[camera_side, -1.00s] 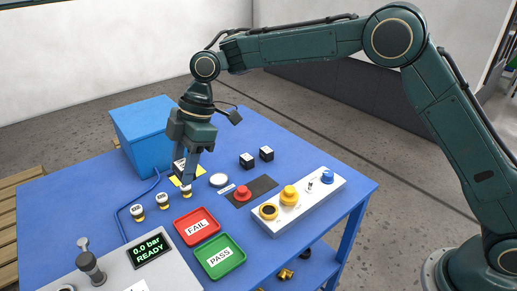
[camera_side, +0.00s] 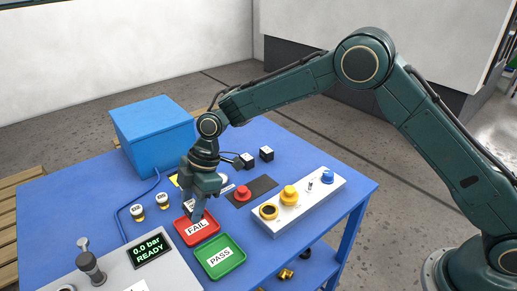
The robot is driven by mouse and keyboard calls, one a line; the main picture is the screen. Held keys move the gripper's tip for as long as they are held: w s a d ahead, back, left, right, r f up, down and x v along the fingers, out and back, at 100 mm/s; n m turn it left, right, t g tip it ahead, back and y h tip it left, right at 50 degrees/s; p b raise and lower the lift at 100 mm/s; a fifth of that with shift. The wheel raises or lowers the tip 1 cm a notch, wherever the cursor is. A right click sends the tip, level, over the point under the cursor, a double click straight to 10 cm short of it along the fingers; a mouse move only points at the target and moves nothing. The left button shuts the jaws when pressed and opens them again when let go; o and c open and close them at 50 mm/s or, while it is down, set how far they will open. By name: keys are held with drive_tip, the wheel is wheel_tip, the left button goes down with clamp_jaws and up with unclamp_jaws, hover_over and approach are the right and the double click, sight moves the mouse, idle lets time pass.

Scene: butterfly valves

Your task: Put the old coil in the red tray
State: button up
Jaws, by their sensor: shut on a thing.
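The red tray (camera_side: 185,236), with a white FAIL label, lies on the blue table in front of the grey panel. My gripper (camera_side: 196,216) points down over the back part of the tray, its fingertips just above it or in it; I cannot tell which. It is shut on the old coil (camera_side: 189,204), of which only a small pale bit shows beside the fingers. The rest of the coil is hidden by my gripper.
The green PASS tray (camera_side: 239,262) is right beside the red one. Two small capped parts (camera_side: 137,212) stand left. A white button box (camera_side: 328,191) is at right, a blue box (camera_side: 153,135) at back.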

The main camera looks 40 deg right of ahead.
sight(197, 227)
drive_tip(key=shift+f, duration=2.05)
drive_tip(key=shift+f, duration=0.1)
drive_tip(key=o, duration=0.8)
drive_tip(key=shift+c, duration=0.2)
drive_tip(key=v, duration=1.2)
drive_tip(key=shift+d, duration=0.1)
